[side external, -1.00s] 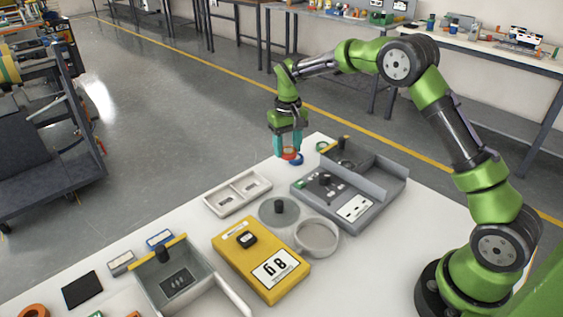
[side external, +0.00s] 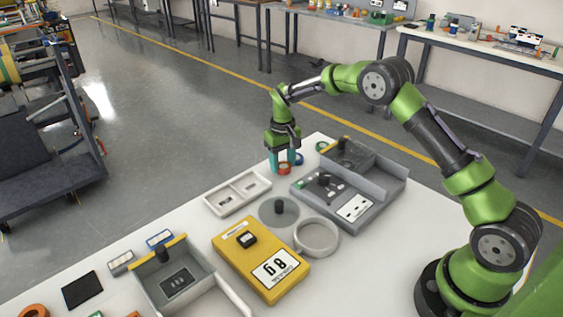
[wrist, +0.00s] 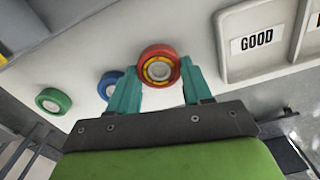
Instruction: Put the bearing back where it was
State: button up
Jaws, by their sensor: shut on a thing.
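My gripper (side external: 283,162) is low over the far edge of the white table, its teal fingers shut on a red bearing (side external: 284,169). In the wrist view, the red bearing (wrist: 145,54), with a yellow and grey centre, sits between the fingertips (wrist: 160,72). The bearing is at or very near the table top; whether it touches cannot be told. A blue bearing (side external: 297,158) lies close beside the gripper and also shows in the wrist view (wrist: 103,88). A green bearing (side external: 321,146) lies beyond it, also in the wrist view (wrist: 42,101).
A two-compartment tray (side external: 211,206) stands close by; its "GOOD" label (wrist: 256,43) shows in the wrist view. A grey fixture (side external: 385,203) is to the right. A grey disc (side external: 268,217), a ring (side external: 335,245) and a yellow scale (side external: 232,255) stand nearer.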

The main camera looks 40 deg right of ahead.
jog(key=shift+f, duration=0.3)
jog(key=shift+f, duration=0.2)
jog(key=o, duration=0.8)
